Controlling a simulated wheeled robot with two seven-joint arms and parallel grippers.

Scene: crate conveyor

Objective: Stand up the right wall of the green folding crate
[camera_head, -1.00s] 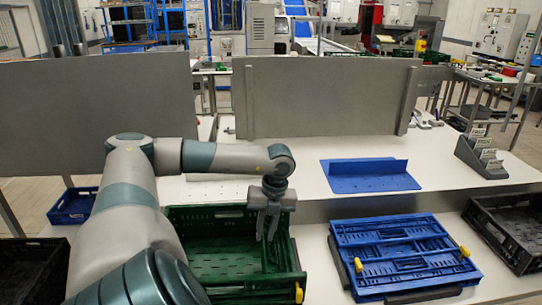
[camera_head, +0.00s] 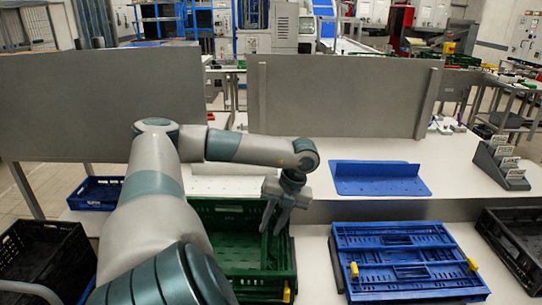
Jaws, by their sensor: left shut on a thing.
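The green folding crate (camera_head: 232,203) stands on the white table in the lower middle, partly hidden by my left arm. Its back wall is up. Its right wall (camera_head: 281,258) rises along the right side, beneath my left gripper; its exact tilt is hard to tell. My left gripper (camera_head: 274,229) points down and is shut on the upper part of this right wall. A yellow latch (camera_head: 287,294) shows at the crate's front right corner. My right gripper is out of view.
A folded blue crate (camera_head: 405,262) lies close on the right. A blue angled plate (camera_head: 380,186) lies behind it. Black crates stand at the left (camera_head: 35,262) and far right (camera_head: 512,262). A grey panel (camera_head: 345,95) stands behind the table.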

